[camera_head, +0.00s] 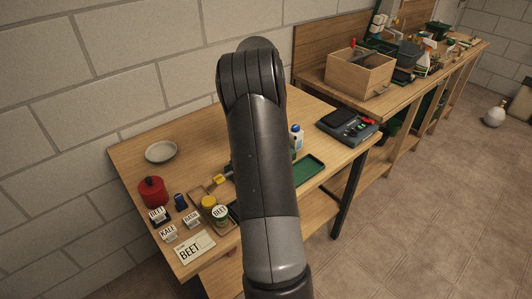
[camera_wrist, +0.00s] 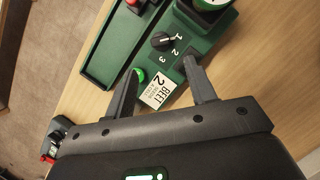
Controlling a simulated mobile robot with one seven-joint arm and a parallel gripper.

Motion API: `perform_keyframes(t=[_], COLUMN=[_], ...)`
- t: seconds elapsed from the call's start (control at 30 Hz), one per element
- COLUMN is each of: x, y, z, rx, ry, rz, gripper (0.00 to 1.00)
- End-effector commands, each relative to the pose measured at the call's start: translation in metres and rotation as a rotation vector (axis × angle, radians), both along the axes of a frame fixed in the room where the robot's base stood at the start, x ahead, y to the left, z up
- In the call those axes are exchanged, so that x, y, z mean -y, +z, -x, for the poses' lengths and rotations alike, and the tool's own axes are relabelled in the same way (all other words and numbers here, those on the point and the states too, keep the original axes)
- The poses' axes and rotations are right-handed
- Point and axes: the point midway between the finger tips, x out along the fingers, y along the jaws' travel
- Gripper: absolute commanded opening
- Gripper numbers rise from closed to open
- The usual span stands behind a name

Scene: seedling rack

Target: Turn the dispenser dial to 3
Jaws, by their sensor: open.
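In the wrist view the green dispenser (camera_wrist: 205,45) carries a black dial (camera_wrist: 162,41) with a raised grip and the white numbers 1, 2 and 3 beside it. The dial's grip appears to lie toward the 1. A white card (camera_wrist: 158,90) reading BEET 2 is on the near end of the dispenser. My gripper (camera_wrist: 163,66) is open and empty, its fingertips apart on the near side of the dial. No contact with the dial shows.
A green tray (camera_wrist: 100,68) lies left of the dispenser, and shows in the head view (camera_head: 314,168). A dark device (camera_head: 347,126) sits at the bench's right end.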

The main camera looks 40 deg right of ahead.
Motion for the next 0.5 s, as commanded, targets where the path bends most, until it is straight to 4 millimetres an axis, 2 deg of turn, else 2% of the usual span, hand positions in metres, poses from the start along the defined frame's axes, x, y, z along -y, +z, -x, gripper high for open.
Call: perform_keyframes(t=[0.3,0.5], x=[-0.016,-0.022], y=[-0.056,-0.078], z=[0.018,0.025], rx=[-0.001,0.001], ry=[-0.001,0.000], rz=[-0.002,-0.001], gripper=[0.51,0.51])
